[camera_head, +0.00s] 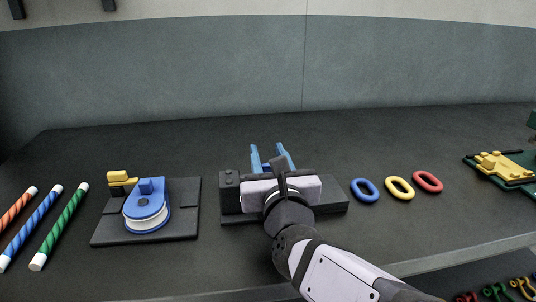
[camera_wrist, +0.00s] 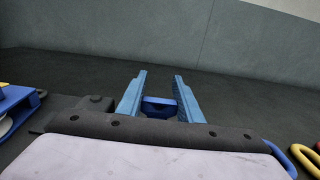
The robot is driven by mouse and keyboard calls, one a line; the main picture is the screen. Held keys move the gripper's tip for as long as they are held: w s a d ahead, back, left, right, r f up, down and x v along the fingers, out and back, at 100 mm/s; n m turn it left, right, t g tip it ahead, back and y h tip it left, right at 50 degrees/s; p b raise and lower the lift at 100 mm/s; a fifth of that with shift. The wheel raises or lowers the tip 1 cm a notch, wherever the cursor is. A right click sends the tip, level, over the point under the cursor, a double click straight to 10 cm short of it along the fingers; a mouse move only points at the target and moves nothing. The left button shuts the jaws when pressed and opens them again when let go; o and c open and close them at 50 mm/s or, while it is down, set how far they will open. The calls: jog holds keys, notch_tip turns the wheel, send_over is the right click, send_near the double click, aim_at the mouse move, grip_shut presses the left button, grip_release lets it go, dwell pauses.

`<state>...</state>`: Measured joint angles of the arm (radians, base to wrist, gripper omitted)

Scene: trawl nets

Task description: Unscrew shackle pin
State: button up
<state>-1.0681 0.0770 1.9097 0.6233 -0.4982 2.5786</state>
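My gripper (camera_head: 270,152) reaches over a dark fixture (camera_head: 334,207) in the middle of the bench, its two light-blue fingers pointing away and standing apart. In the wrist view, a small dark-blue part (camera_wrist: 159,106) shows between the fingers of my gripper (camera_wrist: 158,80). It may belong to the shackle or its pin, but I cannot tell which. I also cannot tell whether the fingers touch it. In the head view my wrist and hand hide this part, and no pin threads are visible.
A blue pulley block (camera_head: 147,207) sits on a dark plate (camera_head: 187,215) at left, beside striped rods (camera_head: 60,228). Blue, yellow (camera_head: 399,188) and red rings lie at right. Coloured shackles (camera_head: 497,291) lie at lower right. The bench behind the fixture is clear.

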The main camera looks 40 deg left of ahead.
jog(key=shift+s+a+f+n+g+y+b, duration=0.1)
jog(key=shift+a+n+g+y+b, duration=0.15)
jog(key=shift+b, duration=1.3)
jog(key=shift+f+n+g+y+b, duration=0.15)
jog(key=shift+g+y+b, duration=0.2)
jog(key=shift+b, duration=1.2)
